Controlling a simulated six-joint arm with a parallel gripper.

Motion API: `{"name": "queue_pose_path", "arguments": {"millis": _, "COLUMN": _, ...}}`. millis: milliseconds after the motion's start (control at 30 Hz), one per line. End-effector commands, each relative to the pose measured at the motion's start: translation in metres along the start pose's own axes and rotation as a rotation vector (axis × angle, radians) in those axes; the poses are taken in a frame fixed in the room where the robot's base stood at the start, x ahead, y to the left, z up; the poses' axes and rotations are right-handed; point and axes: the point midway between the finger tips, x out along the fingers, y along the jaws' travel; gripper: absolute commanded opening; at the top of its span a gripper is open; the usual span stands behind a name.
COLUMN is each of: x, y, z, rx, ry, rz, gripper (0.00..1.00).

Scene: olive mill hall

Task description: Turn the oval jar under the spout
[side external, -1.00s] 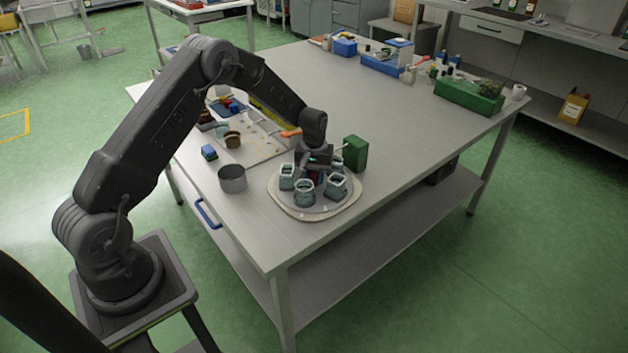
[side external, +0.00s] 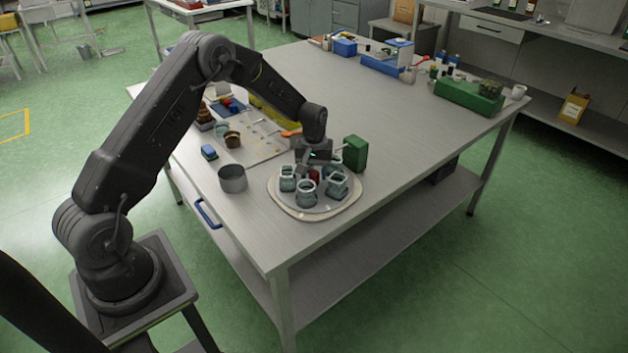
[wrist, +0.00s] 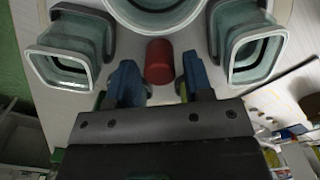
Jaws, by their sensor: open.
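A round tray (side external: 284,205) on the table carries several glass jars around a red upright post (wrist: 159,62). In the wrist view a square-mouthed jar (wrist: 99,32) is at left, another angular-mouthed jar (wrist: 216,40) is at right, and a round-looking jar (wrist: 155,20) is cut off at the top. I cannot tell for sure which jar is oval. A green box (side external: 355,153) with a thin spout (side external: 342,147) stands at the tray's far right edge. My gripper (side external: 313,166) is over the tray's middle, open, its blue-padded fingers on either side of the post, holding nothing.
A grey metal pot (side external: 232,179) and a blue block (side external: 209,152) stand left of the tray. A pale board (side external: 262,150) with small items lies behind. A green crate (side external: 468,97) sits at the table's far right. The right middle of the table is clear.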

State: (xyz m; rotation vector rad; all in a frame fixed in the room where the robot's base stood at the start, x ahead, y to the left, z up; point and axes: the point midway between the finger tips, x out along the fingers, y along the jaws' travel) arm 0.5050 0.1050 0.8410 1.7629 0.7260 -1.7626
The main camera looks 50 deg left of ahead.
Motion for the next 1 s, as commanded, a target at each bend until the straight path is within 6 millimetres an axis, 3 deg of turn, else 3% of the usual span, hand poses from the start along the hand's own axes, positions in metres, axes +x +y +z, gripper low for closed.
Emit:
{"name": "queue_pose_path", "arguments": {"millis": 433, "x": -0.062, "y": 0.000, "z": 0.000, "rx": 0.000, "ry": 0.002, "rz": 0.001, "gripper": 0.47}}
{"name": "queue_pose_path", "arguments": {"millis": 1000, "x": -0.067, "y": 0.000, "z": 0.000, "rx": 0.000, "ry": 0.000, "rz": 0.000, "gripper": 0.47}}
